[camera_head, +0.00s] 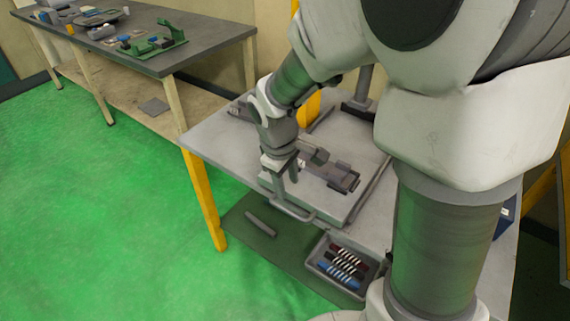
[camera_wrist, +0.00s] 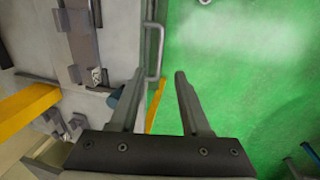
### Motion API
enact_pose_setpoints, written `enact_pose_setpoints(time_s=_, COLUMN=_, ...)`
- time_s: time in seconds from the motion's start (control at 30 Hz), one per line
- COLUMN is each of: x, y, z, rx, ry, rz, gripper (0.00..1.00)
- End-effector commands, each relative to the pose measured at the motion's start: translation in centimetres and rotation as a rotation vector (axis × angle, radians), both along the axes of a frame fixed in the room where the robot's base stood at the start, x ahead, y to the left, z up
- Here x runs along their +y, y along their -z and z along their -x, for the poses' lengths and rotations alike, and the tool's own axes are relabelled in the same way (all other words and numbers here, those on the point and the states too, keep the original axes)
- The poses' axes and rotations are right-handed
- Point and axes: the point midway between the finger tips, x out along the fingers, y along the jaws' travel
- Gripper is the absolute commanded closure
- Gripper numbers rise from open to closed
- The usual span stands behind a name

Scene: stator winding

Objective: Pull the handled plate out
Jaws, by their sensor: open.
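The handled plate (camera_head: 326,206) is a light grey slab on the grey table, with a dark fixture on top. Its bar handle (camera_head: 290,212) sticks out from the front edge. In the wrist view the plate (camera_wrist: 120,45) is at upper left, and the handle (camera_wrist: 157,45) runs along its edge. My gripper (camera_head: 287,185) is above the handle side of the plate, pointing down. In the wrist view my gripper (camera_wrist: 158,76) is open and empty, with the handle's near end showing between the fingertips. I cannot tell the height gap. The handle appears free of the fingers.
A grey tray (camera_head: 318,268) with several red, black and blue items sits low in front of the table. A grey bar (camera_head: 261,224) lies on a dark green surface beside it. A second workbench (camera_head: 200,45) with parts stands at upper left. Green floor at left is clear.

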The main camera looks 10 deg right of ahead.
Motion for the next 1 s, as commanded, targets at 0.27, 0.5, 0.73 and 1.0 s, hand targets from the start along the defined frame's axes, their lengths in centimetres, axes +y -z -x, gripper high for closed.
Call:
enact_pose_setpoints(time_s=0.27, x=0.6, y=-4.2, z=0.5, rx=-0.002, ry=0.0, rz=-0.001, gripper=0.53)
enact_pose_setpoints(time_s=0.5, x=0.6, y=-4.8, z=0.6, rx=0.0, ry=-0.001, rz=0.0, gripper=0.53)
enact_pose_setpoints(time_s=0.73, x=0.6, y=-4.8, z=0.6, rx=0.0, ry=0.0, rz=0.0, gripper=0.53)
enact_pose_setpoints(time_s=1.0, x=-0.1, y=-6.8, z=1.5, rx=-0.037, ry=0.06, rz=-0.022, gripper=0.53)
